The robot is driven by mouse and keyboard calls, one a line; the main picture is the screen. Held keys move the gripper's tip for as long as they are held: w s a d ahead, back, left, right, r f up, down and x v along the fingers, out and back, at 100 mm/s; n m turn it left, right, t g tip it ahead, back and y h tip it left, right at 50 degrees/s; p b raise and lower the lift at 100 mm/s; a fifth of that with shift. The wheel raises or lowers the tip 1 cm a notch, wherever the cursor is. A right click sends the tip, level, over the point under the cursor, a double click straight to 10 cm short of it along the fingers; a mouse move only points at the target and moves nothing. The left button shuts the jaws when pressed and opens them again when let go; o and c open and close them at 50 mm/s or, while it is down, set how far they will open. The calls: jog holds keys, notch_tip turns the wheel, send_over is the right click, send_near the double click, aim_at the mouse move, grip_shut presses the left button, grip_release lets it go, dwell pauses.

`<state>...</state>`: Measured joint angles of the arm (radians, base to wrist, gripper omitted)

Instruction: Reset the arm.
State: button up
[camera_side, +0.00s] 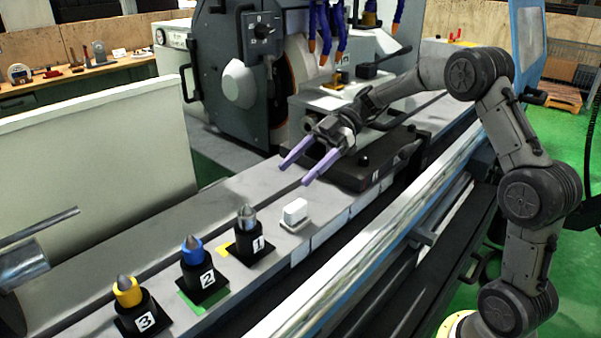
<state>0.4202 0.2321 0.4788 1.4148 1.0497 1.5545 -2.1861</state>
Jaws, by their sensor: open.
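My gripper (309,168) hangs over the grey machine table, with its two purple fingers apart and nothing between them. It points down to the left, above and beyond the small white block (295,212). My arm reaches in from the right side of the picture. Three pointed pieces stand upright in black numbered holders: a silver one (246,217) in holder 1, a blue-banded one (193,248) in holder 2 and a yellow-banded one (126,290) in holder 3.
The grinder's wheel housing (228,75) stands behind my gripper, with blue and orange coolant hoses (328,35) above. A metal spindle (30,262) juts in at the left. A long bright rail (370,260) runs along the front. The table (100,235) is clear behind the holders.

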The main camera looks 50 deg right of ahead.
jog(key=s+a+r+n+h, duration=0.15)
jog(key=s+a+r, duration=0.25)
jog(key=s, duration=0.4)
jog(key=s+a+r+m+h, duration=0.1)
jog(key=s+a+r+h, duration=0.3)
jog(key=s, duration=0.3)
jog(key=s+d+f+m+t+h, duration=0.2)
jog(key=s+d+f+m+h, duration=0.1)
jog(key=s+m, duration=0.3)
jog(key=s+d+f+m+t+h, duration=0.1)
jog(key=s+d+f+m+h, duration=0.3)
jog(key=m, duration=0.7)
jog(key=shift+s+d+f+t, duration=0.4)
jog(key=shift+s+d+f, duration=0.4)
jog(key=shift+s+d, duration=0.4)
